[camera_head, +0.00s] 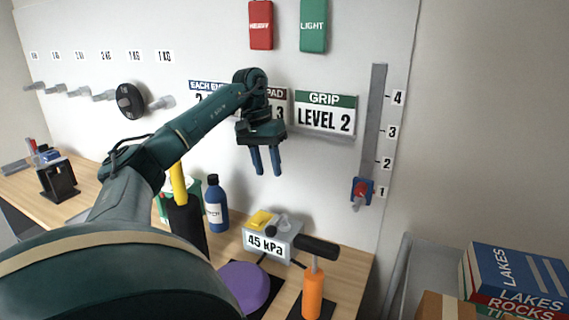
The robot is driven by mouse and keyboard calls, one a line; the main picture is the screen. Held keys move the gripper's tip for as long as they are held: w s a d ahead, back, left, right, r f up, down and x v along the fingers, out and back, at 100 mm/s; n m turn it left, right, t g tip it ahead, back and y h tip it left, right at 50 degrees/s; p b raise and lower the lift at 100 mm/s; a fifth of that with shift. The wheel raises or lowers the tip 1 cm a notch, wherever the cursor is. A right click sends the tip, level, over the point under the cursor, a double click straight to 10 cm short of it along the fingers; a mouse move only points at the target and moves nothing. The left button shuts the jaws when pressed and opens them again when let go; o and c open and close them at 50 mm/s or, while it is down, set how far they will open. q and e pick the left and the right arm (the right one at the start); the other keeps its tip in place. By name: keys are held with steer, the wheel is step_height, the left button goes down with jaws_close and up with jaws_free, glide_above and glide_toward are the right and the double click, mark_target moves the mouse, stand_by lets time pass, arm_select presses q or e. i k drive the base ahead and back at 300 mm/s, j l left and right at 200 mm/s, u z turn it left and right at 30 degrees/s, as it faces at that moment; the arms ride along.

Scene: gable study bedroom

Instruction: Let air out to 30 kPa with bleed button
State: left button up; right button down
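A grey box (254,243) on the desk carries a display reading 45 kPa. On its top are a yellow raised part (261,219) and a small dark round part with a pale piece beside it; I cannot tell which is the bleed button. My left gripper (267,167) hangs in front of the wall board, above the box and apart from it. Its two fingers point down with a narrow gap between them and nothing held. My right gripper is not in view.
A purple round pad (243,287) and an orange upright handle with a black crossbar (313,285) stand close before the box. A blue bottle (216,204) and a yellow-and-black upright object (187,225) are to its left. Books (515,275) lie at right.

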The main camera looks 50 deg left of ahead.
mark_target(257, 222)
steer(key=k+l, duration=0.3)
steer(key=k, duration=0.15)
steer(key=k+l, duration=0.35)
steer(key=k, duration=0.1)
